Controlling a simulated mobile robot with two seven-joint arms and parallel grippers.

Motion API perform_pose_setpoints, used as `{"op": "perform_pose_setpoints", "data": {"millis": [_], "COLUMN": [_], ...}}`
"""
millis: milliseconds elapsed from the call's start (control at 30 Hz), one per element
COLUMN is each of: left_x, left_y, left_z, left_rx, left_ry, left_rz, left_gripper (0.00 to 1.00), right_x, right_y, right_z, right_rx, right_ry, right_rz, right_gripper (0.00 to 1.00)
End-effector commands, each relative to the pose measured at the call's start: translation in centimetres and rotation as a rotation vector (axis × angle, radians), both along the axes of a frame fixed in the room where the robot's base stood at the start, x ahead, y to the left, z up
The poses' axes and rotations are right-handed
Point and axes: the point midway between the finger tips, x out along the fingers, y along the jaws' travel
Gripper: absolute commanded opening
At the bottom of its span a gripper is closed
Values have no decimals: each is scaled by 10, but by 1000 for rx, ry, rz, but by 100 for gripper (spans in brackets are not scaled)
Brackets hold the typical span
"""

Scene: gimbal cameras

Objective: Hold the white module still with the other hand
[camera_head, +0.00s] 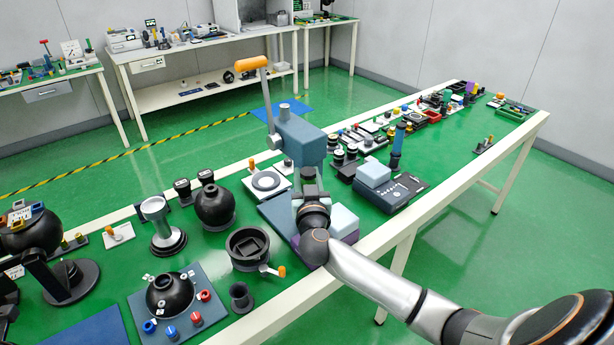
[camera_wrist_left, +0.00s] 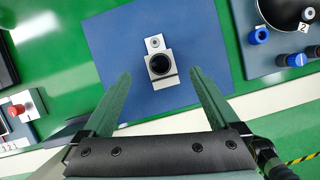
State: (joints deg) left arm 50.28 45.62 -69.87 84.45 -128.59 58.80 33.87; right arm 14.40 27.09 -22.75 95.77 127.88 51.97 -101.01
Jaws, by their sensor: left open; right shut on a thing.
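The white module (camera_wrist_left: 154,84) carries a round black lens-like part and stands on a blue mat (camera_wrist_left: 115,45) in the left wrist view. My left gripper (camera_wrist_left: 160,74) is open, its two green fingers on either side of the module in that picture, with gaps on both sides. I cannot tell how far above it they are. In the head view I cannot make out the module. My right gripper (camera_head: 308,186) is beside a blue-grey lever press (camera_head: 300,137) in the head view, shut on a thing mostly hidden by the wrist.
The press has an orange-handled lever (camera_head: 252,64). A pale block on a purple base (camera_head: 343,219) stands right of my right wrist. A dark dome on a blue-grey panel with coloured knobs (camera_head: 171,294), a black ring housing (camera_head: 248,248) and a black vase-like part (camera_head: 214,206) crowd the left.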

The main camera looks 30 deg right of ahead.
Motion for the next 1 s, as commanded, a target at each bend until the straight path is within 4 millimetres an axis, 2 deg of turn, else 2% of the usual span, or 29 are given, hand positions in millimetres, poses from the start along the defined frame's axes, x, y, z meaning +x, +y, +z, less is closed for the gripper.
{"op": "perform_pose_setpoints", "data": {"millis": [100,333,500,800,833,1000], "left_x": [7,17,20,21,21,21], "left_y": [-2,-3,-3,-3,-3,-3], "left_z": [-17,-41,-50,-51,-51,-51], "left_rx": [0,0,1,0,0,0], "left_ry": [3,2,1,0,0,0], "left_rz": [2,1,1,0,0,0], "left_gripper": [95,95,95,95,94,75], "right_x": [0,0,0,0,0,0], "right_y": [0,0,0,0,0,0], "right_z": [1,1,1,1,1,1], "right_rx": [-1,-1,-1,-1,-1,-1], "right_ry": [-3,-3,-3,-3,-3,-3], "right_rz": [0,0,0,0,0,0], "right_gripper": [0,0,0,0,0,0]}}
